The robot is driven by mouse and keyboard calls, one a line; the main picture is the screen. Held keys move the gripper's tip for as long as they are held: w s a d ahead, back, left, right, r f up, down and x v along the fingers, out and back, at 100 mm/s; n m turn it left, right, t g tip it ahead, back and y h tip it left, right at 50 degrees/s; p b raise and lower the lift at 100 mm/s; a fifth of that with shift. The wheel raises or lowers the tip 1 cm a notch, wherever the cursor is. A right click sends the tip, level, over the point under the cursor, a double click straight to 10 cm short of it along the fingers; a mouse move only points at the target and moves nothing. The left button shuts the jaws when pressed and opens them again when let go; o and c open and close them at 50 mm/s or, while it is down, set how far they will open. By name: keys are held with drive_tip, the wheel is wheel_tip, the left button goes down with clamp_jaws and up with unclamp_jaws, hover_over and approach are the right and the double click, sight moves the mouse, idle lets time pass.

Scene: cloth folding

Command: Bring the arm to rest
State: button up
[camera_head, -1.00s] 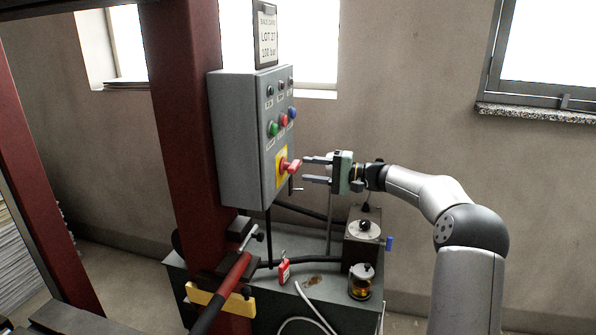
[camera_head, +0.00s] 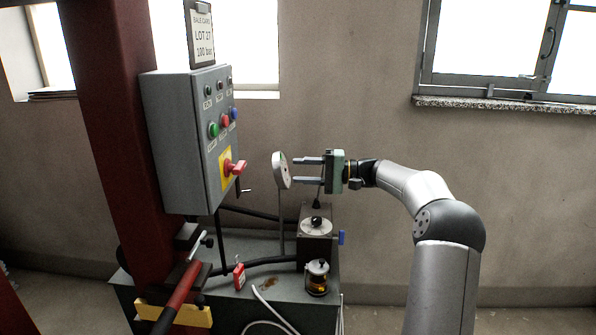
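My gripper (camera_head: 308,171) is open and empty, with its two fingers pointing left and a clear gap between them. It hangs in the air above the hydraulic unit, to the right of the grey control box (camera_head: 169,143). The fingertips are close to the round gauge (camera_head: 281,170) in the picture; I cannot tell whether they touch it. The red rotary switch (camera_head: 235,167) on its yellow plate is further left, apart from the fingers. My arm reaches in from the lower right, bent at the elbow.
Green, red and blue buttons sit on the box, with a lot card (camera_head: 201,33) above. A dark red column (camera_head: 117,150) stands at left. The unit's tank top (camera_head: 255,243) carries a red tag (camera_head: 239,277), hoses and an amber jar (camera_head: 317,278). Wall space right of the arm is clear.

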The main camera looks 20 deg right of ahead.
drive_tip(key=s+a+f+n+g+h+p, duration=0.1)
drive_tip(key=s+a+f+g+h, duration=0.15)
drive_tip(key=a, duration=0.45)
drive_tip(key=s+a+f+g+h, duration=0.1)
drive_tip(key=s+a+f+g, duration=0.15)
drive_tip(key=a, duration=0.45)
drive_tip(key=s+a+f+n+g+h+p, duration=0.1)
drive_tip(key=s+a+h, duration=0.15)
drive_tip(key=s, duration=0.25)
drive_tip(key=s+a+f+g+h, duration=0.1)
drive_tip(key=s+a+f+h, duration=0.15)
drive_tip(key=s, duration=0.25)
drive_tip(key=s+d+f+n+h+p, duration=0.1)
drive_tip(key=s+f+n+h, duration=0.1)
drive_tip(key=s, duration=1.1)
drive_tip(key=s+d+f+n+h, duration=0.1)
drive_tip(key=s+f+h, duration=0.3)
drive_tip(key=s, duration=0.9)
drive_tip(key=shift+s+d+n+h+p, duration=0.25)
drive_tip(key=shift+n+h+p, duration=0.15)
drive_tip(key=shift+h, duration=0.35)
drive_tip(key=shift+w+f, duration=0.1)
